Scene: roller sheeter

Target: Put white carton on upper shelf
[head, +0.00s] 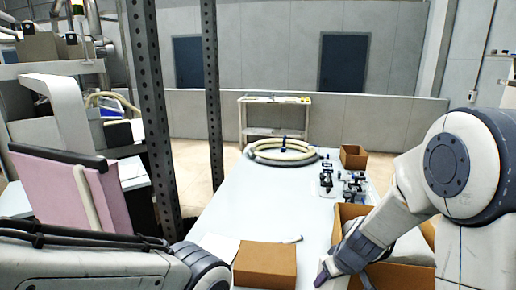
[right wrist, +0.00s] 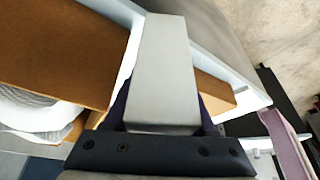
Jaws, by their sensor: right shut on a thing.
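The white carton (right wrist: 160,70) is a long pale block between the fingers of my right gripper in the right wrist view. My right gripper (head: 325,271) is shut on it, low over the near part of the table in the head view. There the carton is hidden or cannot be made out. Two dark perforated posts (head: 150,110) (head: 211,110) stand left of the table; no shelf board shows on them. A small two-level white rack (head: 275,101) stands beyond the table. My left arm shows at lower left, but its gripper is not in view.
On the pale table (head: 225,205) are a closed brown box (head: 265,265), an open brown box (head: 350,211) beside my right arm, a coiled hose (head: 283,150), small dark parts (head: 328,180) and a small brown box (head: 353,157). The table's middle left is clear.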

